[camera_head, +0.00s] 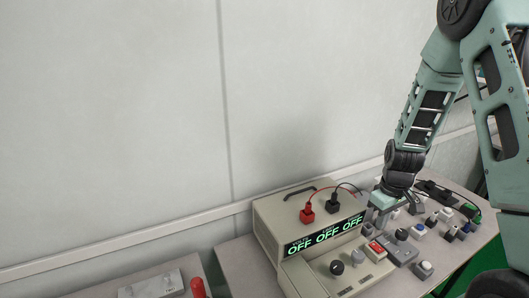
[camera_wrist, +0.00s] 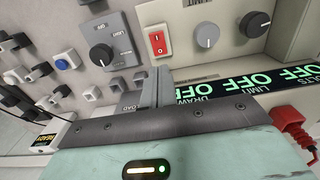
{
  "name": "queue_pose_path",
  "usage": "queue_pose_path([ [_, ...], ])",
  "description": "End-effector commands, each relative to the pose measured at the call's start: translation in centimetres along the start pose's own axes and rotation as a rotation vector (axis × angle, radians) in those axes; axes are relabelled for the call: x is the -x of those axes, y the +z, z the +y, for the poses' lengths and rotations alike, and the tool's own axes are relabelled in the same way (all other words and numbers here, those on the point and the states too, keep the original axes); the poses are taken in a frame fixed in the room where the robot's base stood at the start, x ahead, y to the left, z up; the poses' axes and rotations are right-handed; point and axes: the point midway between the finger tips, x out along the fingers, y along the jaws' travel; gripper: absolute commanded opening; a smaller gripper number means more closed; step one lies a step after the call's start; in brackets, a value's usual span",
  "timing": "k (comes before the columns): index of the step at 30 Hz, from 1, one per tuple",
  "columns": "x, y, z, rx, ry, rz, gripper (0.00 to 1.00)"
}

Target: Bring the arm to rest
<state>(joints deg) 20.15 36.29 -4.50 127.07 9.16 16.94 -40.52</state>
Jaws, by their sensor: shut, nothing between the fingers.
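My gripper (camera_head: 373,217) is shut and empty at the right end of a beige bench instrument (camera_head: 267,222), close to its front panel. In the wrist view, the shut gripper fingers (camera_wrist: 159,88) point at the panel, between a dark rotary knob (camera_wrist: 102,55) and a red rocker switch (camera_wrist: 158,43). I cannot tell whether the fingertips touch anything. My arm reaches down from the upper right in the head view. The instrument's display (camera_head: 325,233) reads OFF in several places, and it also shows in the wrist view (camera_wrist: 260,83).
A red plug (camera_head: 307,213) and a black plug (camera_head: 333,205) with leads stand on top of the instrument. Several small knobbed testers (camera_head: 422,270) crowd the table to the right. A grey box (camera_head: 152,286) and a red cylinder (camera_head: 198,288) lie at lower left. The upper left is bare wall.

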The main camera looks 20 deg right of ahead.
Motion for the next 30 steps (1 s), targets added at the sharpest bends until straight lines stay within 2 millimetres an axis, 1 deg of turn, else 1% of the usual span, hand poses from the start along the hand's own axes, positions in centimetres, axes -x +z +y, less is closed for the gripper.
queue_pose_path([
  [2, 0.2, -0.1, -0.3, 0.004, -0.001, 0.002, 0.0],
  [5, 1.2, -1.0, -2.3, 0.026, -0.011, 0.013, 0.0],
  [8, 3.4, -2.2, -6.8, 0.073, -0.035, 0.029, 0.0],
  [9, 4.6, -2.6, -9.2, 0.098, -0.047, 0.036, 0.0],
  [11, 6.4, -2.7, -13.2, 0.142, -0.065, 0.043, 0.0],
  [12, 7.6, -2.4, -15.9, 0.172, -0.077, 0.045, 0.0],
  [13, 8.5, -2.1, -17.9, 0.195, -0.084, 0.045, 0.0],
  [14, 9.4, -1.6, -19.9, 0.219, -0.09, 0.045, 0.0],
  [15, 10.6, -0.7, -22.5, 0.253, -0.097, 0.044, 0.0],
  [16, 11.4, 0.1, -24.3, 0.279, -0.101, 0.043, 0.0],
  [17, 12.2, 1.1, -26.1, 0.306, -0.103, 0.041, 0.0],
  [18, 13.2, 2.6, -28.3, 0.342, -0.103, 0.037, 0.0],
  [20, 14.5, 5.0, -31.1, 0.393, -0.099, 0.032, 0.0],
  [21, 15.2, 6.7, -32.5, 0.424, -0.093, 0.03, 0.0],
  [24, 16.5, 10.2, -34.9, 0.485, -0.074, 0.024, 0.0],
  [25, 16.7, 11.1, -35.3, 0.498, -0.069, 0.023, 0.0],
  [27, 17.1, 12.6, -36.0, 0.52, -0.058, 0.022, 0.0],
  [30, 17.3, 13.7, -36.4, 0.535, -0.049, 0.021, 0.0],
])
